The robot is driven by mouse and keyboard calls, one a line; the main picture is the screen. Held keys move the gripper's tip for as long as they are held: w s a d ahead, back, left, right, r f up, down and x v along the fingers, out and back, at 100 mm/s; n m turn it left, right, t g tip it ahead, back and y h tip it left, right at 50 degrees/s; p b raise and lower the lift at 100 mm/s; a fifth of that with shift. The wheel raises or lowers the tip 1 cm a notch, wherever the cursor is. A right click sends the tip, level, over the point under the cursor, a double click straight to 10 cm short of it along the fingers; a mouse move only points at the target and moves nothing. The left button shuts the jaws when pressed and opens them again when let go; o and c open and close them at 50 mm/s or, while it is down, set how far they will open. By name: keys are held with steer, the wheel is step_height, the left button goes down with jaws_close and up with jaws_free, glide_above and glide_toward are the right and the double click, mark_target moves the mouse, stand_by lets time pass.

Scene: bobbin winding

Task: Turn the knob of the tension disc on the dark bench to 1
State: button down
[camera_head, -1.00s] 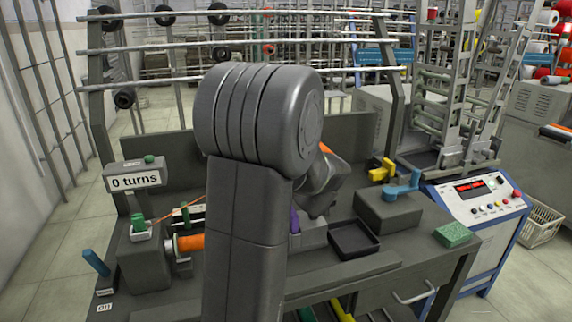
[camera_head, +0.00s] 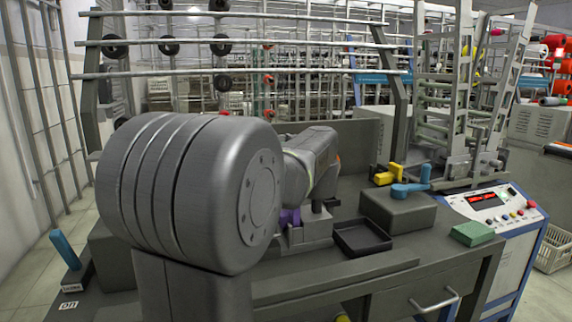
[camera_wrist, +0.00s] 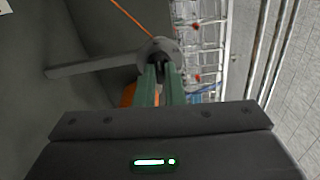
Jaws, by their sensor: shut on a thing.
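In the wrist view my gripper (camera_wrist: 161,72) has its two green fingers close together, shut on a small dark part that I take for the knob (camera_wrist: 160,69) of the tension disc. Around it is a grey round disc (camera_wrist: 158,48) with a long flat arm (camera_wrist: 95,66) reaching left. An orange thread (camera_wrist: 130,18) runs from the upper left down to the disc. The fingers hide most of the knob, and no number on it can be read. In the head view my arm covers my gripper and the tension disc.
The dark bench (camera_head: 345,293) carries a black tray (camera_head: 362,238), a dark box (camera_head: 398,212) with a blue crank (camera_head: 410,189), a yellow part (camera_head: 387,175), a green block (camera_head: 473,233) and a purple part (camera_head: 290,217). A blue lever (camera_head: 65,249) stands at left. A control panel (camera_head: 495,208) adjoins at right.

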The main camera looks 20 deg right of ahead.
steer(key=shift+n+b, duration=0.55)
steer(key=shift+n, duration=0.05)
steer(key=c, duration=1.5)
jaws_free()
